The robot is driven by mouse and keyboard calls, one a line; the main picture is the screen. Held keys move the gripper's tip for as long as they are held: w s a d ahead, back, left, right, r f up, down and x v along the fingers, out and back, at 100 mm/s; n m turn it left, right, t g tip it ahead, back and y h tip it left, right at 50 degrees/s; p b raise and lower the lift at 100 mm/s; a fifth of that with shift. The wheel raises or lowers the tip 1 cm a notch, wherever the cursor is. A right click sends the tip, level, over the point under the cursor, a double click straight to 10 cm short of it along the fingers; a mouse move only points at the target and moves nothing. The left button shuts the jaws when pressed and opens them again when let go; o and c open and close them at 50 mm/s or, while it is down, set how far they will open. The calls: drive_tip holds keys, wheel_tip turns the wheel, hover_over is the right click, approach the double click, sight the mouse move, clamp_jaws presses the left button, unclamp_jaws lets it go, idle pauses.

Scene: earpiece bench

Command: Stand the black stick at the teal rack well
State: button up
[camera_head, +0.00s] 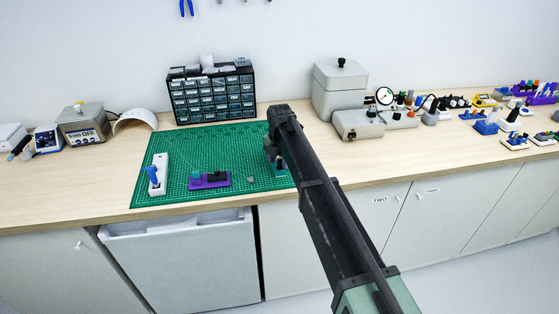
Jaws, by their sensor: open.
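My gripper (275,152) is at the far end of my dark arm, pointing down over the right part of the green cutting mat (150,195). It is small and partly covered by the arm; its jaws are open. A small teal piece (281,170) shows just under it, by the mat's right edge; I cannot tell whether they touch. A purple block (209,183) lies left of it near the mat's front edge, with a teal part (196,176) and a dark part on top. I cannot clearly make out the black stick, nor which teal part has the well.
A white holder with a blue piece (153,175) stands at the mat's left. A small grey cube (250,180) lies near the front. A drawer cabinet (212,95) stands behind the mat; a grey box (340,88) and devices stand right. The mat's middle is clear.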

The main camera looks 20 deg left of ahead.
sight(280, 159)
wheel_tip(280, 159, up, 10)
drive_tip(key=p, duration=0.9)
drive_tip(key=shift+r, duration=0.25)
drive_tip(key=shift+f, duration=0.2)
drive_tip(key=m, duration=0.2)
drive_tip(key=shift+m, duration=0.4)
drive_tip(key=s+d+m, duration=0.8)
drive_tip(key=d+m, duration=0.2)
drive_tip(key=d, duration=0.4)
drive_tip(key=s+d+f+m+b, duration=0.1)
drive_tip(key=s+d+m, duration=0.8)
drive_tip(key=d, duration=0.6)
drive_tip(key=s+d+m, duration=0.9)
drive_tip(key=d+m, duration=0.2)
drive_tip(key=d, duration=0.4)
drive_tip(key=shift+s+d+f+m+b, duration=0.2)
drive_tip(key=shift+f+m+b, duration=0.15)
drive_tip(key=shift+f+m, duration=0.05)
